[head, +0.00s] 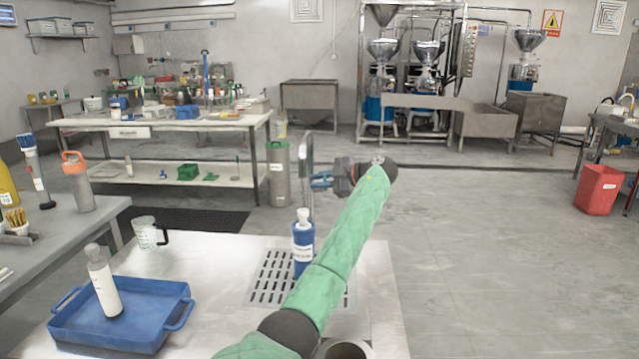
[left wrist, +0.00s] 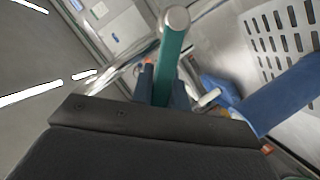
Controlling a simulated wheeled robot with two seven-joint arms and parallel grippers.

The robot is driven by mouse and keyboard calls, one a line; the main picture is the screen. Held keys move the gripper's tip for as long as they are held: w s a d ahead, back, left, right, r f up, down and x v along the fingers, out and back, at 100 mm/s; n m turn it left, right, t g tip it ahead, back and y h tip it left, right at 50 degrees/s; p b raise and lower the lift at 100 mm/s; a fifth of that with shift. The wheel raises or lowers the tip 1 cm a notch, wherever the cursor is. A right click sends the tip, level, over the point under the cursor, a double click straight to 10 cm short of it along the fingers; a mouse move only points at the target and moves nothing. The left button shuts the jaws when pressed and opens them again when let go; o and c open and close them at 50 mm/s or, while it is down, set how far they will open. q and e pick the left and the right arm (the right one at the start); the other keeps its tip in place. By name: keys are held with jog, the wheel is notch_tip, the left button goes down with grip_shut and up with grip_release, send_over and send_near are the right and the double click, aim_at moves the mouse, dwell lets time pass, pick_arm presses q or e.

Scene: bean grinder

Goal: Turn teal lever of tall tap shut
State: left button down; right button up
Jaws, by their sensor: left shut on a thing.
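The tall tap (head: 308,155) is a thin metal post rising behind the drain grate on the steel counter. Its teal lever (left wrist: 170,62) shows in the left wrist view as a bar with a round pale end. My left gripper (head: 320,180) is beside the tap post in the head view; its blue fingers (left wrist: 162,88) are on both sides of the lever, shut on it. In the head view I cannot make out the lever at the fingers. My right gripper is in neither view.
A blue bottle (head: 303,252) with a white cap stands on the drain grate (head: 268,280), close to my arm; it also shows in the left wrist view (left wrist: 285,98). A blue tray (head: 75,327) holds a white bottle (head: 104,285). A measuring jug (head: 146,232) stands behind it.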

pick_arm(q)
jog(key=c, duration=1.4)
grip_release()
jog(key=shift+o, duration=0.2)
jog(key=shift+r, duration=0.1)
